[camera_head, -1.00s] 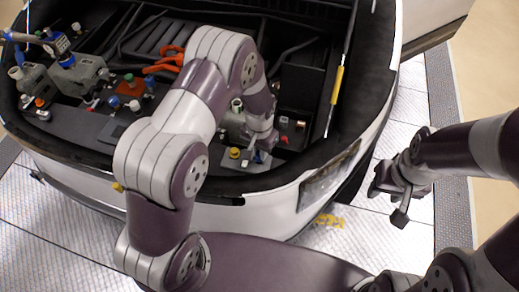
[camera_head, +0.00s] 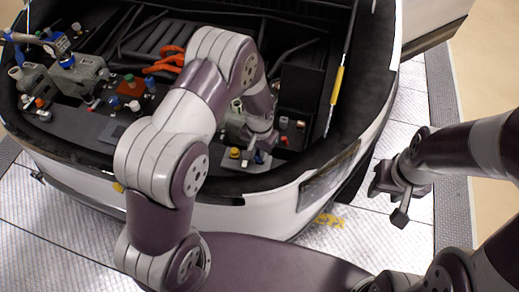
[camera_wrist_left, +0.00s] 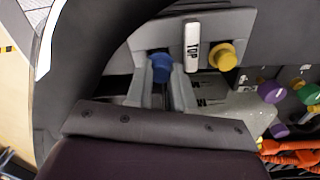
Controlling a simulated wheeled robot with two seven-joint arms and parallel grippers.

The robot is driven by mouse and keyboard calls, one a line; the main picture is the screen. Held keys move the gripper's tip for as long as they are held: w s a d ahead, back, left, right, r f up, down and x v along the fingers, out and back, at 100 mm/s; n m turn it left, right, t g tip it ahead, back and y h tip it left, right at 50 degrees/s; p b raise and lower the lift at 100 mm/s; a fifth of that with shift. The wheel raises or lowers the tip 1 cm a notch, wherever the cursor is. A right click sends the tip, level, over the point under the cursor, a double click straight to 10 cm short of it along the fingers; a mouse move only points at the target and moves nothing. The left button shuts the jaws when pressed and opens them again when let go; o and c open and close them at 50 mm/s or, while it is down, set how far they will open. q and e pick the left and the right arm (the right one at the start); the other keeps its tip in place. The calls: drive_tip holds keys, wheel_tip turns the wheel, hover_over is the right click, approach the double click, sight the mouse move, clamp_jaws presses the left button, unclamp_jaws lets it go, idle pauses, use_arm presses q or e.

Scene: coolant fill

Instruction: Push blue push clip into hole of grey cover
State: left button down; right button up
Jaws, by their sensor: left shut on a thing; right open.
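The blue push clip (camera_wrist_left: 161,67) is between the fingers of my left gripper (camera_wrist_left: 163,80) in the left wrist view. The grey cover (camera_wrist_left: 245,25) lies under and around the fingertips, with a white "TOP" label and a yellow clip (camera_wrist_left: 223,56) beside it. The clip's lower end and the hole under it are hidden, so I cannot tell how deep the clip sits. In the head view my left gripper (camera_head: 260,146) is low over the cover, right of the yellow clip. My right gripper (camera_head: 390,193) is open and empty, outside the car to the right.
The open front of the car (camera_head: 150,190) surrounds the work area, with its rim close below my left arm. Purple and green caps (camera_wrist_left: 271,92) and orange cables (camera_wrist_left: 290,152) are near the left gripper. A yellow-sleeved rod (camera_head: 337,85) stands to the right.

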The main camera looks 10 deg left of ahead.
idle(0.3)
use_arm(q)
drive_tip(key=shift+f+b, duration=0.5)
drive_tip(key=shift+f, duration=0.25)
drive_tip(key=c, duration=0.9)
unclamp_jaws()
wheel_tip(320, 180, up, 13)
drive_tip(key=shift+f+b, duration=0.15)
drive_tip(key=shift+b, duration=0.85)
